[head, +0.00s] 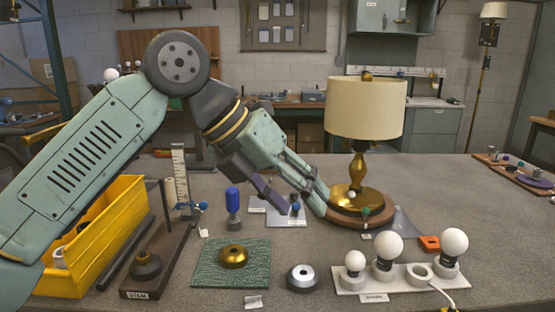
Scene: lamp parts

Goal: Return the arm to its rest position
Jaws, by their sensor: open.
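My green-grey arm reaches in from the left in the head view. My gripper (302,203) points down and right, open, low over the table in front of the lamp. One finger is over a small light plate (285,220) with a small dark blue-topped piece (295,209). The other finger is at the left edge of the lamp's round wooden base (345,219); I cannot tell whether it touches. The lamp stands upright with a cream shade (365,108) and a brass stem (358,165). Nothing shows held between the fingers.
A yellow bin (122,215) stands under my arm at left, beside a dark stand (160,262). A green mat (205,272) with a brass cap (233,256), a blue-handled tool (233,200), a silver cap (302,278) and a bulb rack (400,282) are in front.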

